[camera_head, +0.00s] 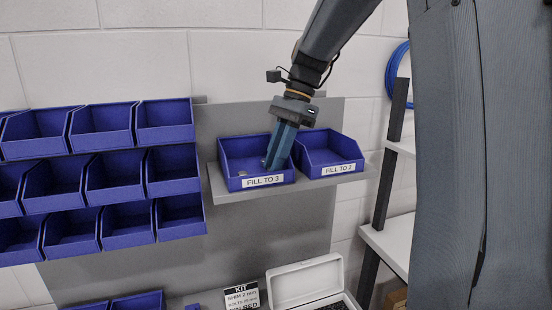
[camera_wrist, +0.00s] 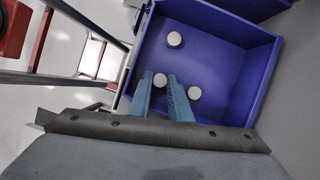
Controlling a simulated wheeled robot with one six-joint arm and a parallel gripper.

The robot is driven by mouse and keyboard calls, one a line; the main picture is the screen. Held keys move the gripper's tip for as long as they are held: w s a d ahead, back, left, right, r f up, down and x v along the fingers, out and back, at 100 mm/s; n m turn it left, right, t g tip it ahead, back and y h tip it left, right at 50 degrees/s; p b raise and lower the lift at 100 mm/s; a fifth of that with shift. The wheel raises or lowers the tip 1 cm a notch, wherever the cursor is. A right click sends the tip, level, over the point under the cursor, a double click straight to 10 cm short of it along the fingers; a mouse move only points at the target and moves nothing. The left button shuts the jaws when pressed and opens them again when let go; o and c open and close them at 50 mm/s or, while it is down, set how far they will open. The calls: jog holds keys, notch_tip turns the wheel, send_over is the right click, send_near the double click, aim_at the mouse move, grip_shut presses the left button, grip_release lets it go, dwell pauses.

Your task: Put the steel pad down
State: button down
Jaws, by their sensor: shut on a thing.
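My gripper (camera_head: 268,164) reaches down into the left blue bin (camera_head: 228,152) labelled "FILL TO 3". In the wrist view my gripper (camera_wrist: 160,77) has its two blue fingers shut on a small pale round disc, the steel pad (camera_wrist: 159,81), at their tips. Two similar discs lie on the bin floor: one beyond the fingertips (camera_wrist: 174,39) and one just right of the right finger (camera_wrist: 194,92). I cannot tell whether the held pad touches the floor. In the head view the pad is too small to make out.
A second blue bin (camera_head: 325,152), labelled "FILL TO 2", stands to the right on the same grey shelf (camera_head: 220,195). Rows of blue bins (camera_head: 118,170) hang at left. An open white case (camera_head: 305,282) and a kit sign (camera_head: 241,297) are below. A dark rack post (camera_head: 384,165) stands at right.

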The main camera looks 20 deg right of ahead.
jog(key=c, duration=1.6)
grip_release()
jog(key=shift+f, duration=0.1)
jog(key=shift+c, duration=0.2)
jog(key=b+v, duration=0.4)
jog(key=v, duration=0.8)
jog(key=shift+d, duration=0.1)
